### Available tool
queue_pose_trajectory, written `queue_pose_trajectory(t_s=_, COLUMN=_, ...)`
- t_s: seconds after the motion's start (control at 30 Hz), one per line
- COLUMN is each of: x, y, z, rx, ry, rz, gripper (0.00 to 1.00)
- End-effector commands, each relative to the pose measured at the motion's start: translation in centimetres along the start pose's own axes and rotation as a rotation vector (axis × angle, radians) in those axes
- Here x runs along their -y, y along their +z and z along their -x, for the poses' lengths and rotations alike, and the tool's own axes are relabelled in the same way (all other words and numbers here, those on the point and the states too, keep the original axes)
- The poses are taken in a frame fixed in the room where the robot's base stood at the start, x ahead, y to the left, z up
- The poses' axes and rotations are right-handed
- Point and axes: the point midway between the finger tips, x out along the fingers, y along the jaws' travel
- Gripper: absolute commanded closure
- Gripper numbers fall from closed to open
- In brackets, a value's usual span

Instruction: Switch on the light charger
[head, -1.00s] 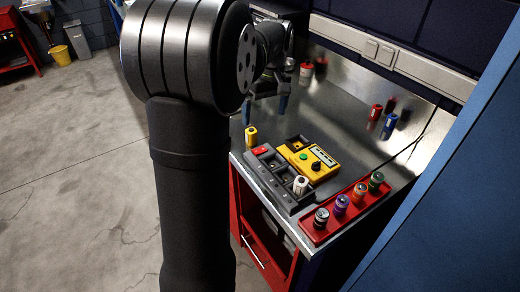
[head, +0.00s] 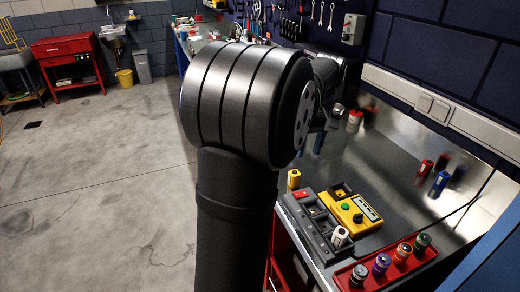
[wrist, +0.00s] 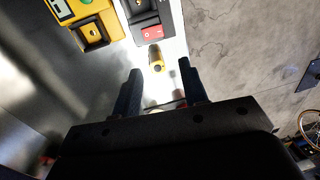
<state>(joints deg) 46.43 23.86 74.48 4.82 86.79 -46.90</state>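A dark grey charger (head: 322,228) lies along the bench's left edge, with a red rocker switch (head: 302,194) at its far end and a white cell (head: 340,237) standing in its near end. The switch also shows in the wrist view (wrist: 152,32), near the top. I cannot tell whether it is on or off. My gripper (wrist: 160,90) is open and empty, its two blue fingers apart. In the wrist view a yellow cell (wrist: 156,58) shows just past the fingertips, between them and the switch. In the head view my arm hides part of the gripper.
A yellow box (head: 357,215) with a green button sits right beside the charger. A red tray (head: 345,279) with several coloured cells is at the near right. The metal bench top behind is mostly clear.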

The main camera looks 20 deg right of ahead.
Motion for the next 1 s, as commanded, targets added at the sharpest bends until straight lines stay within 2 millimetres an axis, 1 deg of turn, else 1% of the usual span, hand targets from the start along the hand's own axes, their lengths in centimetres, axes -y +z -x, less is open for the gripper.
queue_pose_trajectory(t_s=0.03, x=0.2, y=0.0, z=-0.3, rx=0.0, ry=0.0, rz=0.0, gripper=0.71)
queue_pose_trajectory(t_s=0.13, x=0.2, y=0.0, z=-0.4, rx=-0.001, ry=0.001, rz=0.0, gripper=0.9)
queue_pose_trajectory(t_s=0.17, x=0.2, y=0.0, z=-0.3, rx=-0.001, ry=0.001, rz=0.0, gripper=0.96)
queue_pose_trajectory(t_s=0.2, x=0.2, y=0.0, z=-0.3, rx=-0.001, ry=0.001, rz=0.0, gripper=1.0)
queue_pose_trajectory(t_s=0.37, x=0.2, y=0.0, z=-0.5, rx=0.0, ry=0.0, rz=0.0, gripper=1.0)
queue_pose_trajectory(t_s=0.47, x=0.2, y=0.0, z=-1.2, rx=0.001, ry=-0.001, rz=0.0, gripper=1.0)
queue_pose_trajectory(t_s=0.57, x=0.2, y=0.0, z=-2.6, rx=0.002, ry=-0.002, rz=0.0, gripper=1.0)
queue_pose_trajectory(t_s=0.9, x=0.2, y=0.1, z=-9.8, rx=0.003, ry=-0.003, rz=0.0, gripper=1.0)
queue_pose_trajectory(t_s=1.0, x=0.2, y=0.0, z=-11.6, rx=0.002, ry=-0.002, rz=0.0, gripper=1.0)
